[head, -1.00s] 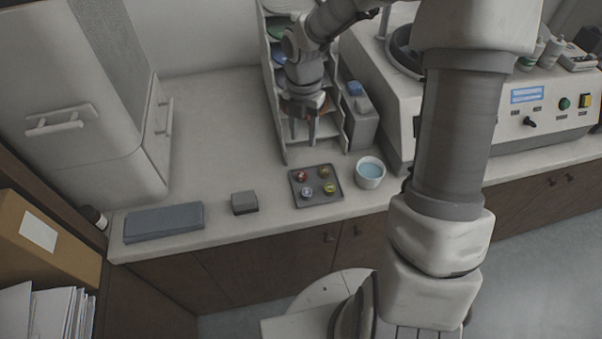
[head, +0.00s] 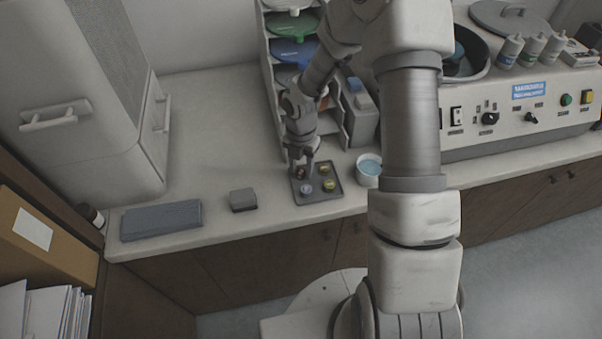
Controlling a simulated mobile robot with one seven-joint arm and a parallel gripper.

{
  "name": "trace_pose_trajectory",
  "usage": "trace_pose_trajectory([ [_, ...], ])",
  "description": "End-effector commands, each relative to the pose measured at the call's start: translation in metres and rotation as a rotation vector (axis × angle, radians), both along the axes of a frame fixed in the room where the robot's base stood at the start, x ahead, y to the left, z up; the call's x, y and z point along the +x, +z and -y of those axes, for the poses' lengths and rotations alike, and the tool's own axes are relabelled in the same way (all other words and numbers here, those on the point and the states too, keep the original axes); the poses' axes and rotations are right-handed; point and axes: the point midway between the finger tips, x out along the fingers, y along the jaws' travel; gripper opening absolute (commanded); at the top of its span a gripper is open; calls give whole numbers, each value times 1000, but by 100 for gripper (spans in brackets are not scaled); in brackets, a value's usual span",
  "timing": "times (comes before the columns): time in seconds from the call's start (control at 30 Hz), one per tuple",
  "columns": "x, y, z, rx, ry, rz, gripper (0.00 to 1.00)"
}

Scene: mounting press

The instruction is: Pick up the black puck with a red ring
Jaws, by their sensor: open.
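A dark square tray (head: 318,196) lies near the counter's front edge and holds several small round pucks. The puck at its back left (head: 300,172), which showed red in the earlier picture, is now mostly hidden by my gripper. A pale bluish puck (head: 306,188) is at the front left. Yellowish pucks are at the back right (head: 324,169) and front right (head: 329,185). My gripper (head: 301,170) is open, pointing down, with its fingers low over the back left puck. Whether the fingers touch it cannot be told.
A white bowl of bluish liquid (head: 368,171) stands just right of the tray. A small grey block (head: 243,200) and a flat grey slab (head: 161,220) lie to the left. A shelf rack (head: 273,95) rises behind. A polishing machine (head: 520,107) stands right.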

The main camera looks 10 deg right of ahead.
Motion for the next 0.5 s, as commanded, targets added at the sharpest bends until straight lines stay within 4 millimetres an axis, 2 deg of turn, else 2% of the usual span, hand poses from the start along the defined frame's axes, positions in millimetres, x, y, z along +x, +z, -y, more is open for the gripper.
trace_pose_trajectory([
  [0.23, 0, -2, 0, 0, 0, 1, 44],
  [0.4, 0, -1, 0, 0, 0, 1, 14],
  [0.5, 0, -1, 0, 0, 0, 1, 0],
])
